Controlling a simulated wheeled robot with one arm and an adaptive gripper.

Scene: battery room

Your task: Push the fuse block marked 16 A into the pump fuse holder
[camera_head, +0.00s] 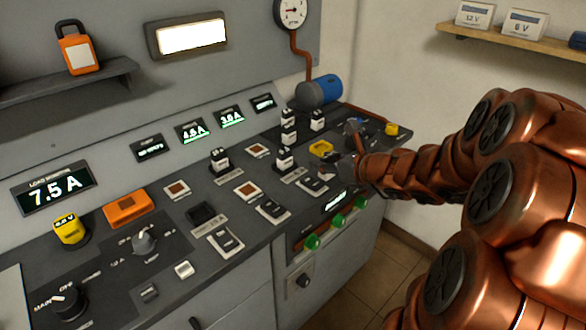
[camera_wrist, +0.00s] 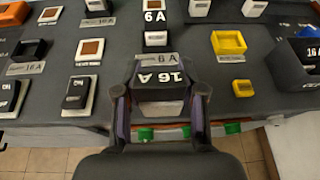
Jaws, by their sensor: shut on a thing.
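The fuse block marked 16 A (camera_wrist: 160,80) is dark with white lettering, upside down in the wrist view. My gripper (camera_wrist: 160,97) is shut on it, one finger on each side. In the head view my gripper (camera_head: 342,165) is over the right part of the console, and the block cannot be made out clearly. An empty dark fuse holder (camera_head: 200,213) with a 16 A label sits left of my gripper. It also shows at the left of the wrist view (camera_wrist: 28,50). I cannot read which holder is the pump's.
A fuse block marked 6 A (camera_wrist: 155,18) stands just beyond the held block. A yellow tray (camera_wrist: 229,43) is to its right. Black-and-white blocks (camera_head: 285,160) stand upright on the console, with switches (camera_head: 272,210) along its front. Green buttons (camera_head: 337,220) line the front face.

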